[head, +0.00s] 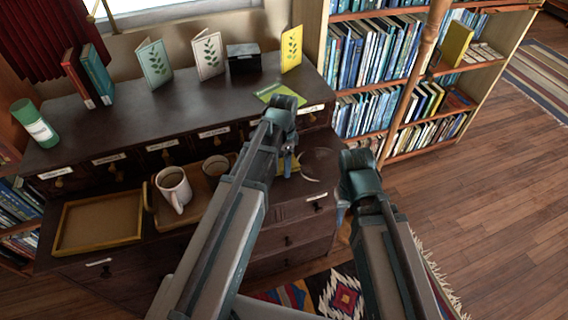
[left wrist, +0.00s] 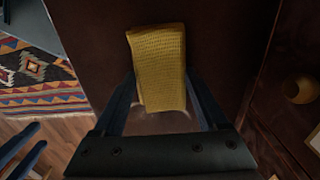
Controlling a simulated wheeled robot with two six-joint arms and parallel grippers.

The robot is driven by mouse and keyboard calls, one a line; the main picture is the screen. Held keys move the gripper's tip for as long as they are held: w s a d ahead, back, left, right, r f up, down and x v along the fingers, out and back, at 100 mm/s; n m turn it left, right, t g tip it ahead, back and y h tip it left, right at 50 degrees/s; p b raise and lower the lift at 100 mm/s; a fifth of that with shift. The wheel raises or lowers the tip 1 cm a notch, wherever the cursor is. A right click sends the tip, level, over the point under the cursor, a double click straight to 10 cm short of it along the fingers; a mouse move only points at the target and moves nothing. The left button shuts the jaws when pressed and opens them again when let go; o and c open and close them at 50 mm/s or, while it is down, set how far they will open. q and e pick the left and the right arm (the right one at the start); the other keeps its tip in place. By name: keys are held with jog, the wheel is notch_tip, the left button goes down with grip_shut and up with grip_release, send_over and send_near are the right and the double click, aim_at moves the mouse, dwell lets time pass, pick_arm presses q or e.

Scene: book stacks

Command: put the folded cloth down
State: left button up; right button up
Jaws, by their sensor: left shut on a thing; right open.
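The folded cloth (head: 287,166) is yellow and shows as a small patch below my left wrist in the head view. In the left wrist view the cloth (left wrist: 158,65) is a ribbed yellow rectangle. My left gripper (left wrist: 160,95) is shut on it, one finger along each side. The cloth is over a dark wooden surface; I cannot tell whether it touches it. My right gripper (head: 341,212) is open, to the right of the cabinet front, mostly hidden behind its own wrist. Blue fingers also show at the left wrist view's lower left.
The dark cabinet (head: 125,105) carries upright cards, books, a black box (head: 243,58) and a green canister (head: 34,124) on top. On its lower ledge are a wooden tray (head: 98,240) and mugs (head: 173,188). A clear round object (head: 320,165) is between my wrists. A bookcase (head: 410,70) stands behind right.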

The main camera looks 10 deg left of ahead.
pick_arm(q)
jog(key=shift+s+f+b, duration=0.15)
jog(key=shift+f+b, duration=0.15)
jog(key=shift+b, duration=0.1)
jog(key=o, duration=1.5)
jog(key=shift+s, duration=0.1)
jog(key=shift+r, duration=0.15)
jog(key=shift+r+p, duration=0.55)
jog(key=shift+p, duration=0.3)
notch_tip(320, 180, up, 11)
jog(key=p, duration=1.1)
jog(key=s+d+n, duration=0.2)
jog(key=s+d, duration=0.1)
jog(key=s, duration=0.1)
jog(key=s+d+n, duration=0.3)
jog(key=s, duration=0.2)
jog(key=s+d+n+y, duration=0.1)
jog(key=s+d+n, duration=0.1)
jog(key=s+d, duration=0.2)
jog(key=shift+s+r, duration=0.2)
jog(key=shift+s, duration=0.35)
